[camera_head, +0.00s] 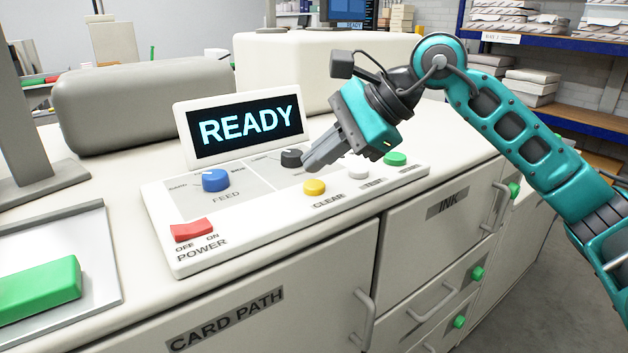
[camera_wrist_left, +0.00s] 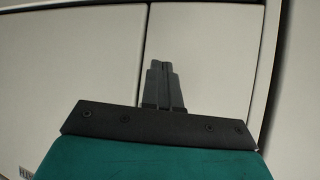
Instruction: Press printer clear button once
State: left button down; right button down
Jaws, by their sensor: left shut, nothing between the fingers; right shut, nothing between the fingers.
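The printer's control panel (camera_head: 250,238) is a white sloped box on the counter, with a small screen (camera_head: 246,126) reading READY. The yellow button (camera_head: 314,187) has the label CLEAR under it. My right gripper (camera_head: 312,164) is shut and empty, its fingertips just behind and above the yellow button, close to the black knob (camera_head: 291,158). I cannot tell whether it touches the panel. My left gripper (camera_wrist_left: 163,66) shows only in the left wrist view, shut and empty, in front of plain pale cabinet doors.
A white button (camera_head: 359,172) and a green button (camera_head: 395,159) sit right of the yellow one. A blue knob (camera_head: 215,180) and a red power switch (camera_head: 192,230) are on the left. A metal tray (camera_head: 100,250) holds a green block (camera_head: 40,290).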

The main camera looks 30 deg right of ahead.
aim_at(321, 185)
notch_tip(321, 185, up, 5)
jog(key=p, duration=0.3)
jog(key=shift+p, duration=0.3)
jog(key=shift+f, duration=0.1)
dwell(0.5)
